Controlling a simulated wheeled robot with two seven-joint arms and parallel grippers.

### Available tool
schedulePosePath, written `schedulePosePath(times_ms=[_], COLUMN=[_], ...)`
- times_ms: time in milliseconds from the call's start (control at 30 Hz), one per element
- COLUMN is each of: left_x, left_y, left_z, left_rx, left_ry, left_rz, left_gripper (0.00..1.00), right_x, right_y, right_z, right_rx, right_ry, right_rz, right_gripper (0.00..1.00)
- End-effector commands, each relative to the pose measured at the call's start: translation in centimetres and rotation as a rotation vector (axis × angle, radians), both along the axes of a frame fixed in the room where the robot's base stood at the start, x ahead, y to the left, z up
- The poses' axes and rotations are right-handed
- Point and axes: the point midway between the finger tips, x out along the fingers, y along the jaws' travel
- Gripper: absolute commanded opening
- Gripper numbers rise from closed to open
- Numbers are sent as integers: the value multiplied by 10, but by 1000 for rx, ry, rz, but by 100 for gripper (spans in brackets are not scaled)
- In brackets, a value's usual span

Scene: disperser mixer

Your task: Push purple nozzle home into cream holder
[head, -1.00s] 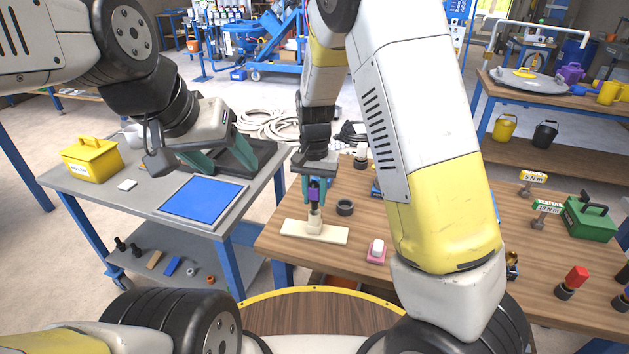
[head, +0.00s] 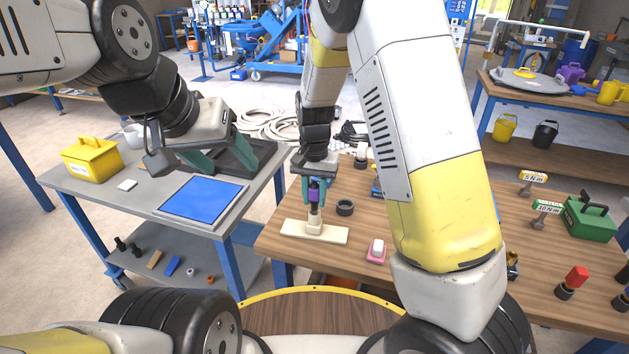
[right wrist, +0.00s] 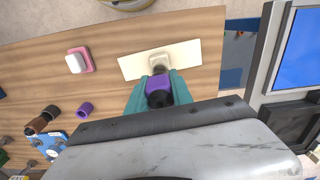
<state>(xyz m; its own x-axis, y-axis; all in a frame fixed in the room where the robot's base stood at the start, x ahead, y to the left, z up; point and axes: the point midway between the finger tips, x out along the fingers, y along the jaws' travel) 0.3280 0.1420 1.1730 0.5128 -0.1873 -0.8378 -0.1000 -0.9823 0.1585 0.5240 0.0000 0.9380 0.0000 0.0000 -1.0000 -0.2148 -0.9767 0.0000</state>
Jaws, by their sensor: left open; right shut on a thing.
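The purple nozzle (head: 314,194) is upright between the fingers of my right gripper (head: 315,187), which is shut on it. Its dark lower part is at the top of the cream holder's post; how deep it sits is hard to tell. The cream holder (head: 333,236) is a flat plate with a central post on the wooden table. In the right wrist view, the nozzle (right wrist: 155,82) is between the teal fingers (right wrist: 157,80), beside the post of the holder (right wrist: 187,56). My left gripper (head: 222,158) is open and empty above the grey table, away from the holder.
A dark ring (head: 345,207) and a pink block with a white top (head: 376,250) stand close to the holder. A blue panel (head: 203,200) and yellow box (head: 92,158) are on the grey table. A green case (head: 590,219) is at the far right.

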Motion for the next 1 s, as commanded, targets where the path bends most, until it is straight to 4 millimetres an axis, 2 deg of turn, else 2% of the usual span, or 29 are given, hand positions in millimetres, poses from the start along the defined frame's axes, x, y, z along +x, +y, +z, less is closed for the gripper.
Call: schedulePosePath(times_ms=[1000], left_x=[0], left_y=[0], left_z=[0], left_rx=[0], left_ry=[0], left_rz=[0], left_gripper=[62], right_x=[0], right_y=[0], right_z=[-26], right_rx=[-1], right_ry=[1], right_rz=[0], right_gripper=[0])
